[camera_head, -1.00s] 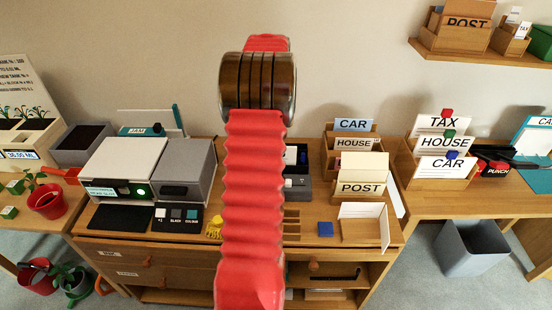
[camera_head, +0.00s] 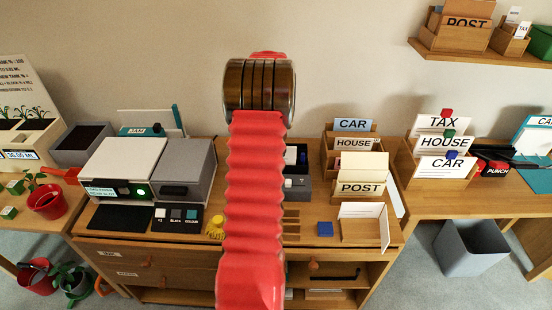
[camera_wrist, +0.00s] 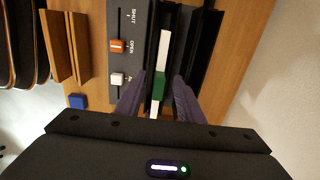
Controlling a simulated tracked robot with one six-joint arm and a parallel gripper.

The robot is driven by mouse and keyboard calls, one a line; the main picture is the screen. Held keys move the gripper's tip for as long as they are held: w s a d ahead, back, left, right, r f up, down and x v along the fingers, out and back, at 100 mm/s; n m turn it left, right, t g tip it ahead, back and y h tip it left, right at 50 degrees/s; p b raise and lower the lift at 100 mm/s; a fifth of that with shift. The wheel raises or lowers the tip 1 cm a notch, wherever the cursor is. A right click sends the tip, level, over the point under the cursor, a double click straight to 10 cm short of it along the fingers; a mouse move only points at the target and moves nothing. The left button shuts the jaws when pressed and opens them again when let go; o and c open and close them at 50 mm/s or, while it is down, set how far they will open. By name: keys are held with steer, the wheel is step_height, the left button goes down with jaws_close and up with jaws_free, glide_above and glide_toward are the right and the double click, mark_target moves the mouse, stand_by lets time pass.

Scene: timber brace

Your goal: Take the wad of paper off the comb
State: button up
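A narrow white strip (camera_wrist: 164,50), seen edge-on and probably the wad of paper, stands in the dark slot of a black machine (camera_wrist: 143,40) in the wrist view. A green piece (camera_wrist: 159,86) sits across it. I cannot make out the comb clearly. My gripper (camera_wrist: 158,84) is open, with one dark purple finger on each side of the green piece and gaps seeming to show between. In the head view my red arm hides the gripper and most of the machine (camera_head: 297,183).
The machine has an orange slider (camera_wrist: 117,46) by SHUT and OPEN marks and a white slider (camera_wrist: 117,79). Card boxes (camera_head: 362,188) stand to the right, a printer (camera_head: 128,165) to the left.

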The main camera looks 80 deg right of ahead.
step_height(320, 180, down, 5)
steer(key=shift+a+r, duration=0.1)
steer(key=shift+c, duration=0.3)
stand_by(0.4)
jaws_close()
